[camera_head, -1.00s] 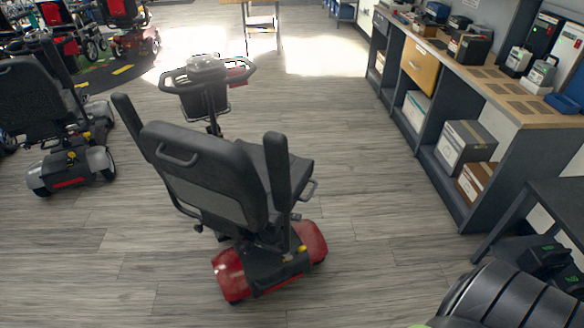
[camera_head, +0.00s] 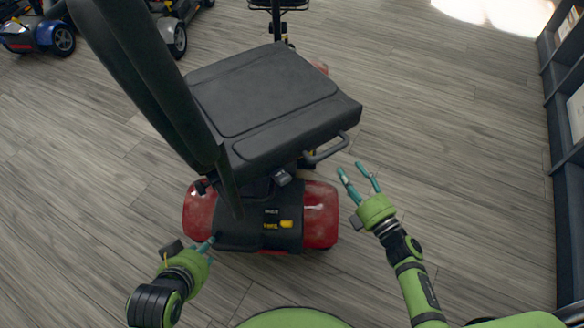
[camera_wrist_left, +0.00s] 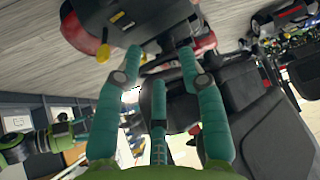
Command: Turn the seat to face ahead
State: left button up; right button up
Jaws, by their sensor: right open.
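The black seat (camera_head: 262,98) sits on the scooter with its tall backrest (camera_head: 150,75) at the left, so the seat faces right, turned away from the tiller (camera_head: 276,8) at the top. A grey loop handle (camera_head: 327,150) sticks out at the seat's right edge. My right gripper (camera_head: 358,178) is open and empty, just right of and below that handle, apart from it. My left gripper (camera_head: 208,243) is low at the left of the red rear cover (camera_head: 321,215); the left wrist view shows its teal fingers (camera_wrist_left: 160,62) spread, with nothing between them.
A yellow lever (camera_head: 286,224) is on the scooter's rear; it also shows in the left wrist view (camera_wrist_left: 103,53). A blue scooter (camera_head: 30,38) stands at the upper left. Shelving (camera_head: 560,100) lines the right edge. The floor between the scooter and shelving is clear.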

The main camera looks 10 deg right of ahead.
aim_at(333, 153)
jog(key=r+n+y, duration=0.1)
jog(key=a+r+n+y+b, duration=0.1)
jog(key=n, duration=0.1)
jog(key=shift+w+a, duration=0.2)
jog(key=shift+w, duration=0.05)
jog(key=b+x, duration=0.1)
jog(key=x, duration=0.4)
jog(key=shift+w+r, duration=0.1)
jog(key=shift+w, duration=0.2)
jog(key=shift+w+a+r, duration=0.1)
jog(key=shift+w+a, duration=0.15)
jog(key=shift+w, duration=0.2)
pick_arm(q)
notch_tip(333, 153, up, 6)
jog(key=w+d+t, duration=0.1)
jog(key=w+t, duration=0.1)
jog(key=t, duration=0.1)
jog(key=shift+w+d+h, duration=0.2)
jog(key=shift+w+h, duration=0.15)
jog(key=shift+h, duration=0.05)
pick_arm(e)
jog(key=shift+c, duration=0.4)
grip_shut()
